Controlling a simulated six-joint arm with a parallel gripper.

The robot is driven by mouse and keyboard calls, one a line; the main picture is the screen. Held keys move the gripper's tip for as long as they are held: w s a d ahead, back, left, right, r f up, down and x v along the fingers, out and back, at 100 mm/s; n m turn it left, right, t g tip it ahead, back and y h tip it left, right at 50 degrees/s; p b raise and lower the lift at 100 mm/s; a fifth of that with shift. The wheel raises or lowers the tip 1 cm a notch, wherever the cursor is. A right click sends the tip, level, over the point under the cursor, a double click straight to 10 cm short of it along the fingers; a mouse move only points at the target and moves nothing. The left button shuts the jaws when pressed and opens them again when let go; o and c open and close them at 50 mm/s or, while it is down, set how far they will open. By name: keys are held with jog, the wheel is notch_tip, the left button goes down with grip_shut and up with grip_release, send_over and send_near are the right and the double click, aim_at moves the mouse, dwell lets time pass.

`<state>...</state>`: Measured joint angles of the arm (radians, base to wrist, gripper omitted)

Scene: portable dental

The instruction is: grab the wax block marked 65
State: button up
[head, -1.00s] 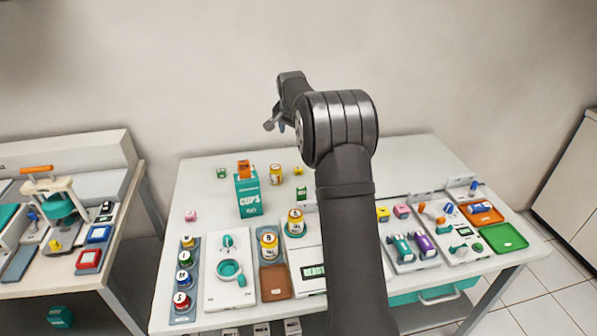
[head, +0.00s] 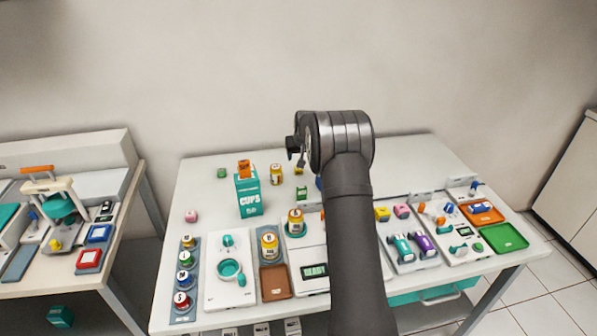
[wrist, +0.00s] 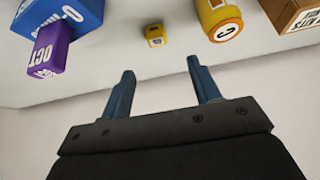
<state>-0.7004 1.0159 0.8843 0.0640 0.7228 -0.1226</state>
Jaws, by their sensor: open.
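Several small cube blocks stand on the table, and their numbers are too small to read, so I cannot tell which is marked 65. In the head view there is a green block (head: 221,173), a pink block (head: 191,216), a yellow block (head: 298,170) at the back, and a yellow (head: 383,214) and a pink block (head: 402,211) right of my arm. The wrist view shows one yellow block (wrist: 155,36) beyond the fingertips, apart from them, its mark unreadable. My gripper (wrist: 158,72) is open and empty, raised over the back of the table.
A teal cups box (head: 249,195) with an orange top stands left of my arm. The wrist view shows a blue box with a purple OCT piece (wrist: 48,50), a yellow jar marked C (wrist: 220,20) and an orange-brown box (wrist: 292,18). My arm hides the table's middle.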

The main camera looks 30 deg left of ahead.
send_over(299, 169)
jog(key=s+d, duration=0.1)
jog(key=s, duration=0.1)
notch_tip(299, 169, down, 5)
jog(key=shift+d+r, duration=0.1)
jog(key=shift+d, duration=0.05)
jog(key=shift+x, duration=2.65)
jog(key=shift+d, duration=0.25)
jog(key=c, duration=1.1)
